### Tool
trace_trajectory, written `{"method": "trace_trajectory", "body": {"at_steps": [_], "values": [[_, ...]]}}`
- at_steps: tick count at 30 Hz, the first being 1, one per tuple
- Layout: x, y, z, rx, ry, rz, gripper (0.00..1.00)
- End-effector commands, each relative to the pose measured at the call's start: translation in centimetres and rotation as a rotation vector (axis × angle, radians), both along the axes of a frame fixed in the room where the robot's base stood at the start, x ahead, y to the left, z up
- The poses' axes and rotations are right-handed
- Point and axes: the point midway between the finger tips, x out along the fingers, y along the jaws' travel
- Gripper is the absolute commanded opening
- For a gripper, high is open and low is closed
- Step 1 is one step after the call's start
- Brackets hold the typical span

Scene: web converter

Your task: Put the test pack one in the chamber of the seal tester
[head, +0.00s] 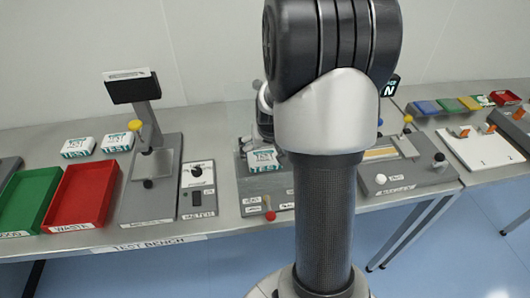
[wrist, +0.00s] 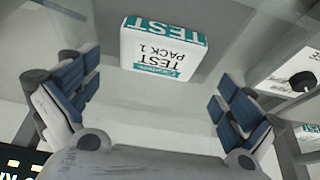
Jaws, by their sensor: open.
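Test pack one (wrist: 163,48) is a white block with teal bands and the print "TEST PACK 1", upside down in the wrist view. It lies on a grey surface with raised edges on either side. My gripper (wrist: 150,105) is open and empty, its blue-padded fingers apart, with the pack ahead of them and not touched. In the head view a white pack marked "TEST" (head: 265,161) sits on a grey bench unit (head: 252,188), probably the seal tester and the same pack. My arm hides most of the gripper and the unit's right side there.
Two similar white packs (head: 78,148) (head: 117,142) lie at the back left. A red waste tray (head: 82,195), a green tray (head: 28,200) and a unit with a yellow-knobbed lever (head: 150,185) stand left. Another knobbed unit (head: 408,178) stands right. A red-knobbed lever (head: 270,215) is in front.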

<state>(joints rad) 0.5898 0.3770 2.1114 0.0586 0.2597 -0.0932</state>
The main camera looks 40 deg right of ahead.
Motion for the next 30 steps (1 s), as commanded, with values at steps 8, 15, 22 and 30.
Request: {"method": "trace_trajectory", "body": {"at_steps": [8,15,22,30], "values": [[-1.7,1.1,5.1,0.000,-0.001,-0.001,1.00],[-2.2,2.7,7.4,-0.002,-0.004,0.023,1.00],[-4.9,12.5,14.0,-0.005,-0.017,0.195,1.00],[-13.9,23.3,18.7,-0.005,-0.018,0.430,1.00]]}}
